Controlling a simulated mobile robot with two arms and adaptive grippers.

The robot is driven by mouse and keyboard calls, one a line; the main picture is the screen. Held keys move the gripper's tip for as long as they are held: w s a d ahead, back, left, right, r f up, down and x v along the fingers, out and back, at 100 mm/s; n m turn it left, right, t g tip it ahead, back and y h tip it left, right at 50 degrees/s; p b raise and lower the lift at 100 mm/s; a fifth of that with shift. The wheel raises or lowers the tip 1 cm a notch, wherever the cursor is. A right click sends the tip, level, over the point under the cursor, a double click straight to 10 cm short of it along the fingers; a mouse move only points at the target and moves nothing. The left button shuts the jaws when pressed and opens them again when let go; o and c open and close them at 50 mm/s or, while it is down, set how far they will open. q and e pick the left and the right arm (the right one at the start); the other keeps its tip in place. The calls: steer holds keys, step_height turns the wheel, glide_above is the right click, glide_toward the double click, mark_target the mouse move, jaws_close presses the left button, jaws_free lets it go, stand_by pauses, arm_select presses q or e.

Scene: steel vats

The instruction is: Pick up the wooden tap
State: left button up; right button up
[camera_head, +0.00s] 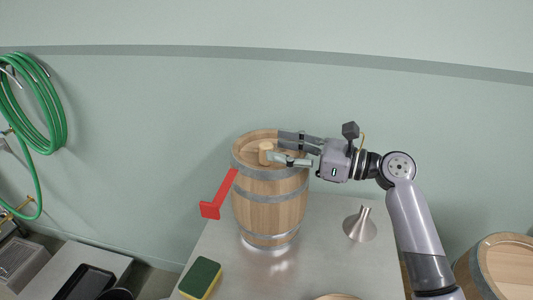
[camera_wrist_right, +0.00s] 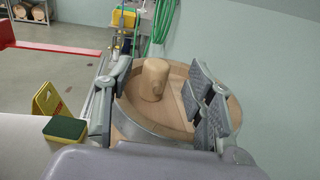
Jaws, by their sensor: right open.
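The wooden tap (camera_head: 265,153) is a small light-brown peg-like piece on the top of a wooden barrel (camera_head: 268,205) with grey metal hoops. In the right wrist view the tap (camera_wrist_right: 151,79) stands up from the barrel's recessed lid. My right gripper (camera_head: 278,149) is open over the barrel top, its fingers pointing left toward the tap. In the wrist view its two fingers (camera_wrist_right: 162,75) show on either side of the tap, with a gap on both sides. The tap's lower end is partly hidden in the head view. My left gripper is not in view.
The barrel stands on a steel table (camera_head: 335,265). A red tool (camera_head: 218,195) is beside the barrel at left. A green-yellow sponge (camera_head: 201,279) lies in front, and a metal funnel (camera_head: 360,226) stands at right. A pale green wall (camera_head: 150,120) is behind.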

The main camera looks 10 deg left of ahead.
mark_target(265, 144)
steer(key=a, duration=0.2)
steer(key=a+p, duration=0.1)
steer(key=a, duration=0.1)
steer(key=shift+w+a+f, duration=0.2)
steer(key=shift+d, duration=0.15)
steer(key=shift+c, duration=1.3)
steer(key=c, duration=0.9)
